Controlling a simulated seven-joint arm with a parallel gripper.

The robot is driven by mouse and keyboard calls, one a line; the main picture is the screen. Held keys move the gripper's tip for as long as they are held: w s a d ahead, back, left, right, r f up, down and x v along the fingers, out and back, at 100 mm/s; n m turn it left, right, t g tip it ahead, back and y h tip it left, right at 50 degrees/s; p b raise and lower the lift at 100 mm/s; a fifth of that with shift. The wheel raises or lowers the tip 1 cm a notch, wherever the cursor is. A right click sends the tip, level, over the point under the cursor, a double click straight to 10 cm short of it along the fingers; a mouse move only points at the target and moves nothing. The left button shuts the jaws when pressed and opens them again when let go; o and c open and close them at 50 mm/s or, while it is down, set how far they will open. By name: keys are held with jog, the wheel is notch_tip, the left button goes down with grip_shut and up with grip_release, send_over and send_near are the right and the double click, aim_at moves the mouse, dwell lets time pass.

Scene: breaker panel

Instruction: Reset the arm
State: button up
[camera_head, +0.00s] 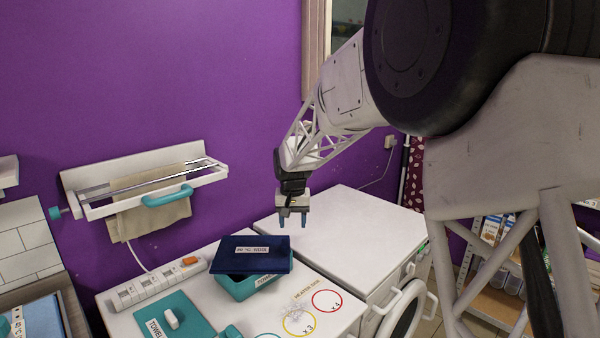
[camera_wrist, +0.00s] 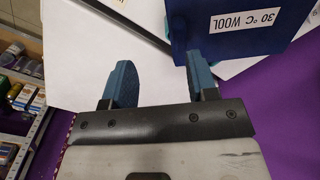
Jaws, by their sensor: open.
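My gripper (camera_head: 292,217) hangs from my arm with its fingers pointing down. It is over the white appliance top, near the purple wall. In the wrist view its two blue fingers (camera_wrist: 157,85) stand apart with nothing between them. The dark blue box marked "30 °C WOOL" (camera_wrist: 272,40) shows beyond the fingers at the upper right. In the head view this dark blue box (camera_head: 240,261) sits on or in a teal container (camera_head: 262,285), to the left of and below my gripper, apart from it.
A wall rack (camera_head: 85,190) with a beige towel (camera_head: 155,218) and teal handle is at left. A power strip (camera_head: 150,285) and teal towel board (camera_head: 185,318) lie on the counter. The white top (camera_head: 360,228) under my gripper is bare. Shelves (camera_head: 490,265) stand at right.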

jog(key=s+d+r, duration=0.3)
jog(key=s+d, duration=0.2)
jog(key=s, duration=0.2)
jog(key=s+d+r+t, duration=0.1)
jog(key=s+d+r, duration=0.25)
jog(key=s, duration=0.35)
jog(key=s+d+r, duration=0.3)
jog(key=s+d, duration=0.2)
jog(key=s, duration=0.3)
jog(key=s+d+f, duration=0.1)
jog(key=s+d, duration=0.3)
jog(key=s, duration=0.8)
jog(key=s+d+f+t, duration=0.1)
jog(key=s+d+f, duration=0.1)
jog(key=s, duration=1)
jog(key=shift+s+d+f, duration=0.2)
jog(key=shift+s+d, duration=0.05)
jog(key=shift+d, duration=0.65)
